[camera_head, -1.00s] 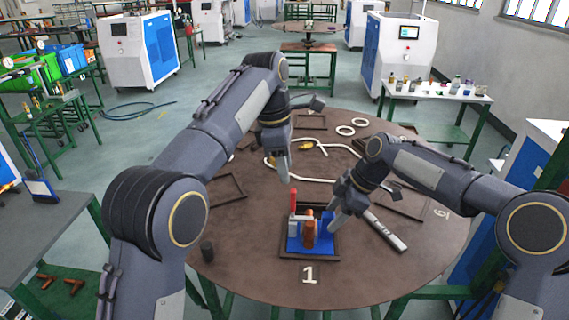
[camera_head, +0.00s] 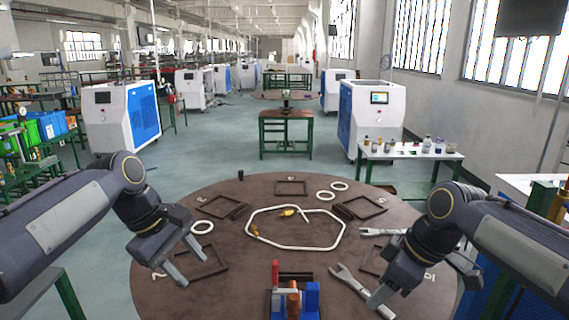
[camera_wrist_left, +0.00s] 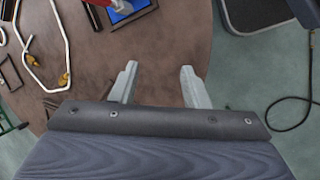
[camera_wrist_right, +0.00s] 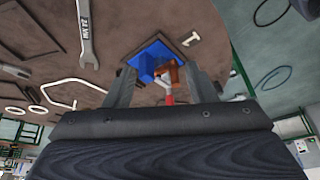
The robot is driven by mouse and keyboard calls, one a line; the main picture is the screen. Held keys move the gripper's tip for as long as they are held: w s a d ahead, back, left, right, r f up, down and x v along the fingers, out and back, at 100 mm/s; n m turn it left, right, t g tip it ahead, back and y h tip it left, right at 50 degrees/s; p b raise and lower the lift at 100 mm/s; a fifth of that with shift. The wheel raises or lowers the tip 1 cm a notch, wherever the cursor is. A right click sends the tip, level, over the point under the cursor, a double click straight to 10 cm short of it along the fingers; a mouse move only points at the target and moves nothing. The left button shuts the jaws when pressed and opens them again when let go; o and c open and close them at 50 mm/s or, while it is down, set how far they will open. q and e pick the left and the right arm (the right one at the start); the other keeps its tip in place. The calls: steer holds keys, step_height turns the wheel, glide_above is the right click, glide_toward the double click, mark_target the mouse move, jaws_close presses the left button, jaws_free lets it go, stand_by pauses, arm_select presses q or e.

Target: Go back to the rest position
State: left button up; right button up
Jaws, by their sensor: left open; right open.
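My left gripper (camera_head: 196,266) is open and empty above the left part of the round brown table (camera_head: 160,300); its spread fingers also show in the left wrist view (camera_wrist_left: 160,84). My right gripper (camera_head: 424,290) is open above the table's right part, and its fingers frame empty space in the right wrist view (camera_wrist_right: 160,86). Between the two arms, the blue fixture (camera_head: 312,296) with red and copper-coloured parts stands at the table's near edge. It is cut off at the bottom of the head view and apart from both grippers.
A bent white tube (camera_head: 341,236) with brass fittings lies mid-table. Wrenches (camera_head: 350,280), dark square frames (camera_head: 291,181) and white rings (camera_head: 339,186) lie around it. A side table (camera_head: 405,152) with bottles stands at the right.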

arm_select(q)
steer(key=s+a+f+m+t, duration=0.1)
steer(key=s+f+m, duration=0.4)
steer(key=s, duration=0.6)
steer(key=s+f+m+t, duration=0.3)
steer(key=s+f+m, duration=0.2)
steer(key=s+f, duration=0.3)
steer(key=s, duration=0.3)
steer(key=shift+s+a, duration=0.3)
steer(key=shift+a, duration=0.1)
arm_select(e)
steer(key=s+d+f+m+t, duration=0.1)
steer(key=s+f+m, duration=0.4)
steer(key=s, duration=0.5)
steer(key=s+d+f+m+t, duration=0.2)
steer(key=s+f+m, duration=0.3)
steer(key=s, duration=0.5)
steer(key=m, duration=0.2)
steer(key=shift+m, duration=0.3)
